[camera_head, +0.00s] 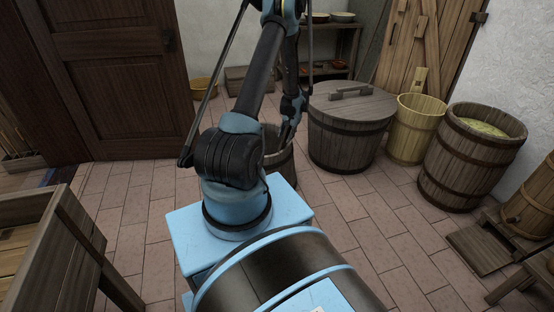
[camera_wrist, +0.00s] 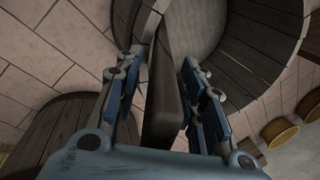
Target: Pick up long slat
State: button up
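A dark brown slat (camera_wrist: 166,88) runs lengthwise between the two fingers of my gripper in the wrist view. My gripper (camera_wrist: 163,60) is open around it, with its blue-padded fingers on either side. A small gap shows on the left; on the right the fingertip looks very close to the slat, and contact is unclear. A paler, narrower piece of wood (camera_wrist: 150,20) shows beyond the left finger; I cannot tell if it is separate. In the head view my gripper (camera_head: 289,130) points down at a small open wooden tub (camera_head: 280,165). The slat is not clearly visible there.
A large lidded barrel (camera_head: 345,140) stands close right of the tub. A pale bucket (camera_head: 412,135) and a filled barrel (camera_head: 462,170) stand farther right. Tiled floor (camera_head: 140,215) is clear left of my base.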

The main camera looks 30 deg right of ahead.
grip_shut()
jog(key=shift+r, duration=0.1)
